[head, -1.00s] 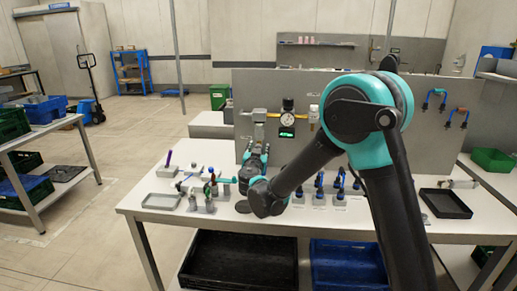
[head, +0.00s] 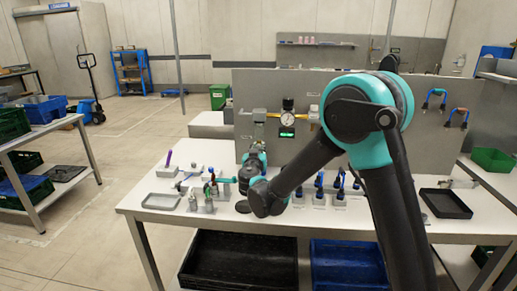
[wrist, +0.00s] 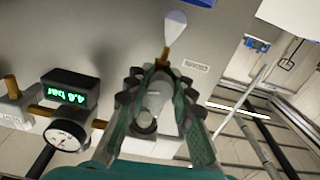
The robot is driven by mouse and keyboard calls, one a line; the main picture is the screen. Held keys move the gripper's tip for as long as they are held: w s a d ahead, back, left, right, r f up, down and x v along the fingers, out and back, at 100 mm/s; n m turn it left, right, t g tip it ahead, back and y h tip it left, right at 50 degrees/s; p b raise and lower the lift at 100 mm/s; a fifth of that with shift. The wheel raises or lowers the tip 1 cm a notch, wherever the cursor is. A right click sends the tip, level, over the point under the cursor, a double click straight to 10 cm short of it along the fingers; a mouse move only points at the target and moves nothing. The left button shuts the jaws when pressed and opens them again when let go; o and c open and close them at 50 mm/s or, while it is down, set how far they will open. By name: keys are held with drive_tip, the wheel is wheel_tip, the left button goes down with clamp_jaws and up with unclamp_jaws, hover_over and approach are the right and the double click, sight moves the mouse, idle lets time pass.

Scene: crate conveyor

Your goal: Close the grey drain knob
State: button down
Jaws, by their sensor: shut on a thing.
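My gripper (wrist: 160,85) is closed around a grey, partly see-through piece with a round end, which I take to be the grey drain knob (wrist: 156,97). The fingers stand on its left and right sides in the wrist view. A brass stub (wrist: 162,58) comes out past the fingertips, with a pale teardrop shape (wrist: 175,28) beyond it. In the head view my gripper (head: 254,158) is at the front of the grey panel, below the grey unit (head: 259,116); my wrist hides the knob there.
A round gauge (head: 287,119) and a green-lit display (wrist: 66,96) sit beside the unit on the panel (head: 350,90). Small fittings (head: 209,204) and blue-handled parts (head: 340,188) stand on the white table near my arm. A black tray (head: 446,203) lies at the right.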

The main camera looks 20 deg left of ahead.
drive_tip(key=shift+n, duration=0.3)
drive_tip(key=c, duration=1.3)
unclamp_jaws()
drive_tip(key=v, duration=1.2)
drive_tip(key=shift+s, duration=0.1)
